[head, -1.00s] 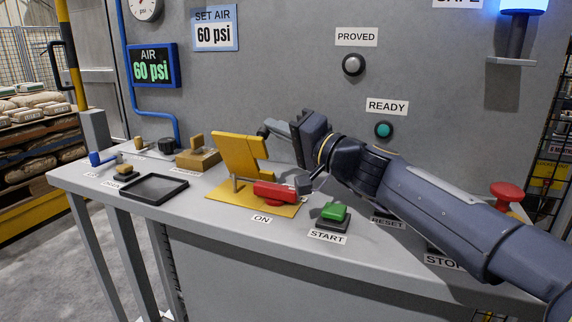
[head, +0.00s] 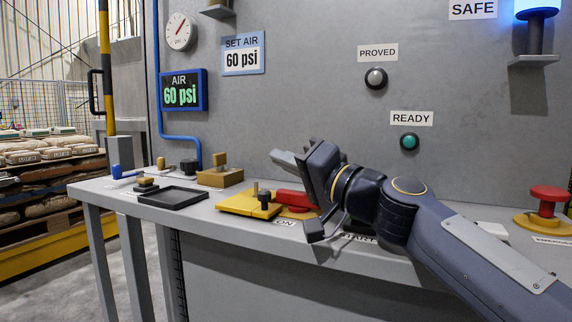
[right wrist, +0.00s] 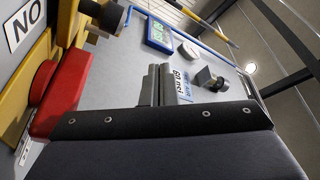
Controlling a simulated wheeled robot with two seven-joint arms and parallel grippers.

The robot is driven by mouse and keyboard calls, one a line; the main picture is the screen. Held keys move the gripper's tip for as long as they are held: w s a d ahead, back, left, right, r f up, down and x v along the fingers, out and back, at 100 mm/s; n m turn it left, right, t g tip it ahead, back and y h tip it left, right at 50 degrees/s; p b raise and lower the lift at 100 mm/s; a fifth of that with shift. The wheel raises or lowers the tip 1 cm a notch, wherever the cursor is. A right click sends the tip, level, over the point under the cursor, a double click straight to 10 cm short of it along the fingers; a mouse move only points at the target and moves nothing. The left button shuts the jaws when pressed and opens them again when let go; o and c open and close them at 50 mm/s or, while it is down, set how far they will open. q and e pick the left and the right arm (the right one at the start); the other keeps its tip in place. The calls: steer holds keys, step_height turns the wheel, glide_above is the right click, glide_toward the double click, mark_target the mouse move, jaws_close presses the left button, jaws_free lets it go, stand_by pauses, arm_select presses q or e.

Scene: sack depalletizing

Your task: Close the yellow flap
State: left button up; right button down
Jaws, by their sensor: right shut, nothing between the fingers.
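The yellow flap (head: 241,203) lies low and nearly flat on the console, left of the red handle (head: 294,198). A small post with a black knob (head: 264,197) stands at its right side. My right gripper (head: 279,157) is above and behind the red handle, its fingers pointing left, shut and empty. It appears apart from the flap. In the right wrist view the shut fingers (right wrist: 166,70) show in the middle, with the red handle (right wrist: 62,92) at the left. My left gripper is out of view.
A black tray (head: 173,188), a wooden block (head: 219,177) and a blue-handled valve (head: 124,171) are left of the flap. The grey panel wall (head: 300,80) rises behind. A red emergency button (head: 547,198) is at the right. My right arm hides part of the console.

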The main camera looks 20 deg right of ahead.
steer(key=shift+a+f, duration=0.1)
stand_by(0.5)
steer(key=s+a+r+p, duration=0.3)
steer(key=s+r+p, duration=0.2)
steer(key=s+r, duration=0.1)
steer(key=s+a+r+p, duration=0.3)
steer(key=s+r+p, duration=0.3)
steer(key=s+r, duration=0.1)
